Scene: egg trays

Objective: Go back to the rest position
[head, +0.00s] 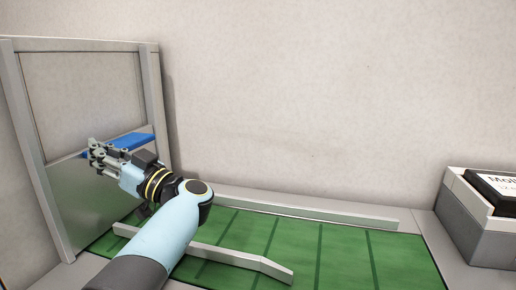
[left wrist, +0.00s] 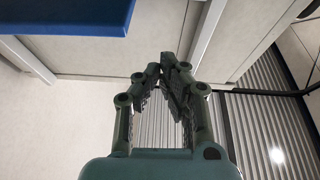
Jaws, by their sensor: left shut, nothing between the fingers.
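My left gripper (head: 94,154) is raised in front of the metal frame at the left of the head view. Its arm comes up from the bottom, over the green belt. In the left wrist view the left gripper (left wrist: 163,68) has its fingertips together, with nothing between them. A blue flat piece (head: 132,142) shows just behind the gripper in the head view, and a blue surface (left wrist: 65,16) fills the top left of the left wrist view. I cannot tell whether the gripper touches it. My right gripper is in neither view.
A grey metal frame (head: 155,100) stands at the left end of the green belt (head: 335,255). Metal rails (head: 300,208) run along the belt. The visible belt is bare. A grey box (head: 468,225) with a black-edged label stands at the far right. A plain wall is behind.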

